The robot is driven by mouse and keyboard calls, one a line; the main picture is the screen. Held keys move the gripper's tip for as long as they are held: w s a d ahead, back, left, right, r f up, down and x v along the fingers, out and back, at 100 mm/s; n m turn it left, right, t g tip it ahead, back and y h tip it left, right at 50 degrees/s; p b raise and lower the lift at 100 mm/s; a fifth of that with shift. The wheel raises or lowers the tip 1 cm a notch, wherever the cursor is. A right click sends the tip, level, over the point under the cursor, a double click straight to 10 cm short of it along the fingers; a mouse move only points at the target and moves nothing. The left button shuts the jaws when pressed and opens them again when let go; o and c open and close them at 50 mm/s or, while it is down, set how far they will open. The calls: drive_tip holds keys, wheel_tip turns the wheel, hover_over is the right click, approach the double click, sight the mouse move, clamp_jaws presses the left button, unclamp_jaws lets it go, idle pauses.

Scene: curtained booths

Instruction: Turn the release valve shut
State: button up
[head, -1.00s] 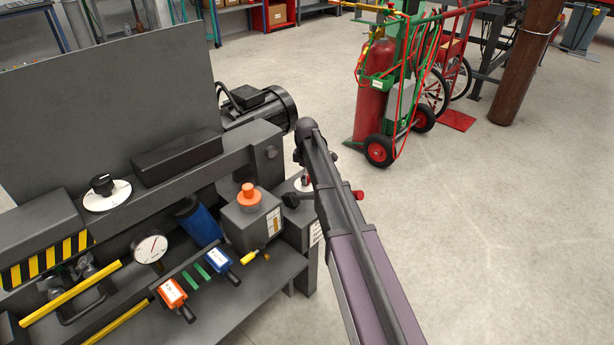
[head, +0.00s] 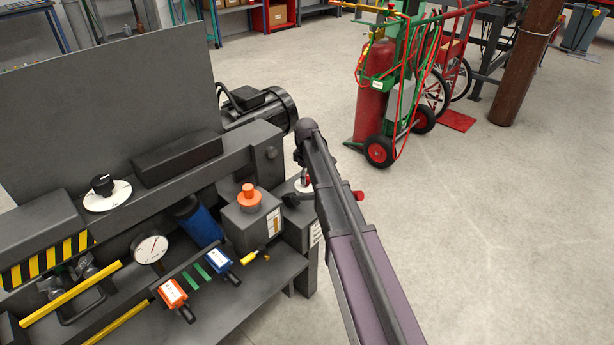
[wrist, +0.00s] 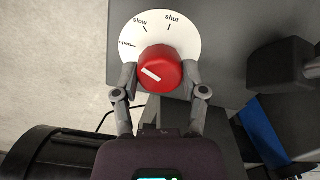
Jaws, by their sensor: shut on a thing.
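The release valve is a round red knob (wrist: 158,72) on a white dial (wrist: 182,33) marked open, slow and shut. The white line on the knob slants up and left, roughly towards the open mark and away from the shut mark. My gripper (wrist: 161,78) is shut on the knob, with one finger on its left side and one on its right.
Another dial with a black knob (head: 102,185) is farther left. A red gas cylinder on a green cart (head: 374,92) stands on open floor behind.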

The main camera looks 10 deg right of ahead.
drive_tip(key=m, duration=0.6)
drive_tip(key=shift+w, duration=0.1)
drive_tip(key=m, duration=0.7)
idle(0.4)
drive_tip(key=o, duration=1.1)
drive_tip(key=shift+o, duration=0.2)
drive_tip(key=shift+n, duration=0.3)
